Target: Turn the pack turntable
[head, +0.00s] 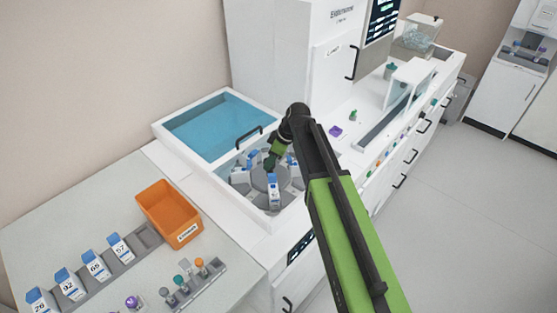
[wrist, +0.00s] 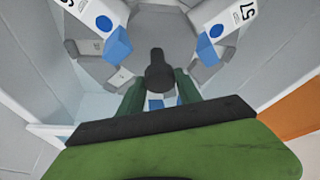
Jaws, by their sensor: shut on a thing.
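The pack turntable (head: 259,181) is a grey round carousel set in a white well of the machine, with several blue-and-white packs around its rim. My gripper (head: 270,162) reaches down over the turntable from the upper right. In the wrist view its two green fingers (wrist: 158,88) stand on either side of the knob and are shut on it. The knob is mostly hidden in the head view.
A blue-windowed sliding lid (head: 212,124) with a black handle lies open behind the turntable. An orange bin (head: 168,213) and a grey rack of numbered packs (head: 85,272) stand on the left counter. White well walls surround the turntable closely. The floor at right is clear.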

